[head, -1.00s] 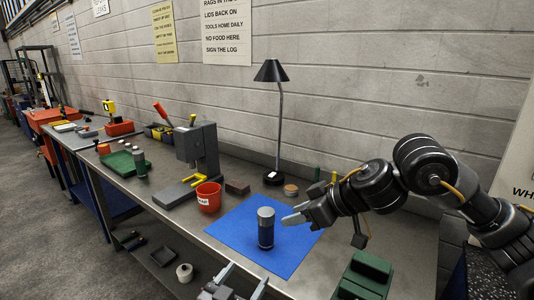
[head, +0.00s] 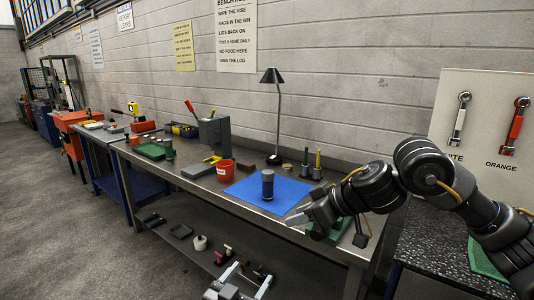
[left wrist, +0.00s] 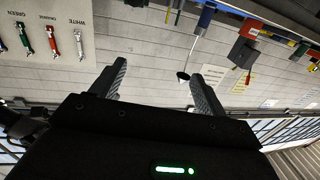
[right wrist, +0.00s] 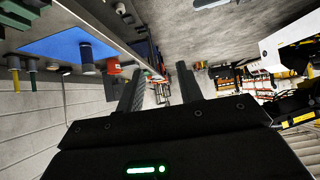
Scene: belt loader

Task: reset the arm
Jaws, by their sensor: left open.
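My left gripper (head: 238,283) shows at the bottom of the head view. Its two fingers stand apart with nothing between them, also in the left wrist view (left wrist: 158,72). My right arm comes in from the right. Its gripper (head: 298,218) shows just below the right corner of the blue mat (head: 250,200). In the right wrist view (right wrist: 160,72) its two fingers are apart and empty. A dark cylinder with a grey top (head: 267,186) stands upright on the mat, apart from both grippers.
The steel bench (head: 205,185) runs along the wall. It bears a red cup (head: 225,172), a black lamp (head: 276,120) and a grey press (head: 213,135). A board with wrenches (head: 480,110) is at right, behind a dark speckled surface (head: 430,255). Open floor (head: 60,230) lies left.

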